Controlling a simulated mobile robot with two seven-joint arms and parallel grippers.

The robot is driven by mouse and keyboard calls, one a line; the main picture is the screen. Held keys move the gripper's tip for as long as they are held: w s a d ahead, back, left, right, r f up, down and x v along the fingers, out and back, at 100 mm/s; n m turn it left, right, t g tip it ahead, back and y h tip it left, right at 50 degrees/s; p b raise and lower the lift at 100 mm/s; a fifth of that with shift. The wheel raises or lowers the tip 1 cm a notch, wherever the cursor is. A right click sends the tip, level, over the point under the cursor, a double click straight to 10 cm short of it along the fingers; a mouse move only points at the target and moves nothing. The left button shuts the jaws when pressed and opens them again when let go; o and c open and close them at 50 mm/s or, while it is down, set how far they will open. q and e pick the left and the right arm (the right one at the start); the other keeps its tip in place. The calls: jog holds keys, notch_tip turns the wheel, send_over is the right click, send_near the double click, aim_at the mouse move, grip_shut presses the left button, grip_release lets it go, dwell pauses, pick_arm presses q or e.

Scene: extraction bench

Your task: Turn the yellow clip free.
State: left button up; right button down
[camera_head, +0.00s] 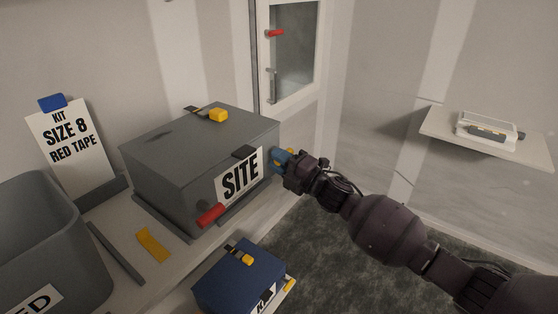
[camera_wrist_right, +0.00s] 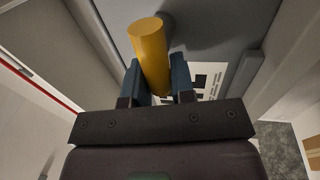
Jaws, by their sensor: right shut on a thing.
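The yellow clip (camera_wrist_right: 150,58) shows as a short yellow cylinder in the right wrist view, standing out near the grey SITE box (camera_head: 165,158). My right gripper (camera_wrist_right: 155,85) has its blue fingers on both sides of it and is shut on it. In the head view my right gripper (camera_head: 281,160) is at the right end of the box, and only small bits of the yellow clip (camera_head: 291,151) show around the fingers. How the clip is seated is hidden. My left gripper is not in view.
A yellow-knobbed latch (camera_head: 218,115) is on the box top, and a red handle (camera_head: 210,215) at its lower front. A blue case (camera_head: 232,282) sits below. A grey bin (camera_head: 45,235) and a kit sign (camera_head: 68,145) stand left. A shelf (camera_head: 445,133) is right.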

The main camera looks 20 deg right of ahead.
jog(key=c, duration=1)
grip_release()
jog(key=v, duration=1)
jog(key=shift+s+d+f, duration=0.1)
jog(key=shift+s+d, duration=0.15)
jog(key=shift+s, duration=0.05)
jog(key=shift+w, duration=0.1)
